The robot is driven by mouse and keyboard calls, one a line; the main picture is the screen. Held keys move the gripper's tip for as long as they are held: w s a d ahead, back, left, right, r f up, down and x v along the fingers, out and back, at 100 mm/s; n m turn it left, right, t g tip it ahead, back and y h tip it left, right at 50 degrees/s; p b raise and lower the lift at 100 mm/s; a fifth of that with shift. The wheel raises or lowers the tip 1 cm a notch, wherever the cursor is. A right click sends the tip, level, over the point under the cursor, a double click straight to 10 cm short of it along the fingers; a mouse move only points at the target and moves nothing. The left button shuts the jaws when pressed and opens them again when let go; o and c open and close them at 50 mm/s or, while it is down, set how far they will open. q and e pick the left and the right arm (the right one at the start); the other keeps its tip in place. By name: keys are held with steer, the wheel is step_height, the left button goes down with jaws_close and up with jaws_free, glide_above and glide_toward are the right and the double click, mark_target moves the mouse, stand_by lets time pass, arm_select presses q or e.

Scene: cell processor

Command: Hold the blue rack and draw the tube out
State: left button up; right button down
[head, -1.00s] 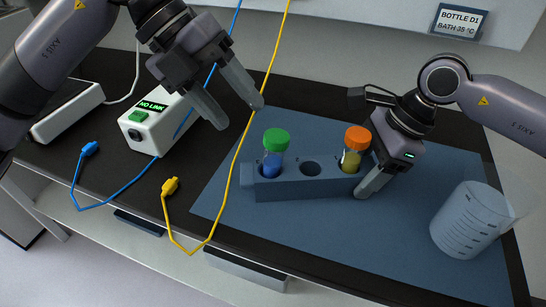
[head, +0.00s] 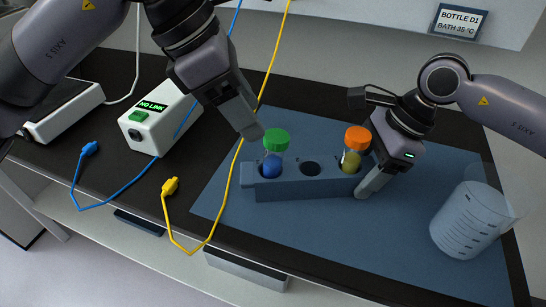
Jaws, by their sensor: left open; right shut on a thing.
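The blue rack (head: 310,187) stands on the blue mat. A green-capped tube (head: 273,160) with blue liquid sits in its left hole. An orange-capped tube (head: 354,152) with yellow liquid sits in its right hole. The middle hole (head: 310,168) is empty. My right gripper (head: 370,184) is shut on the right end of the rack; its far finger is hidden. My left gripper (head: 252,133) is open and empty, just up and left of the green cap. Its fingers overlap in this view, so the gap between them is hard to see.
A clear beaker (head: 470,220) stands on the mat (head: 370,250) at the right. A white box (head: 155,120) reading "NO LINK" stands at the left. Blue (head: 83,206) and yellow (head: 238,150) cables with plugs trail over the table's front edge.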

mark_target(270, 136)
arm_select(q)
steer(key=x, duration=0.8)
jaws_close()
steer(key=shift+r, duration=0.65)
steer(key=shift+r, duration=2.65)
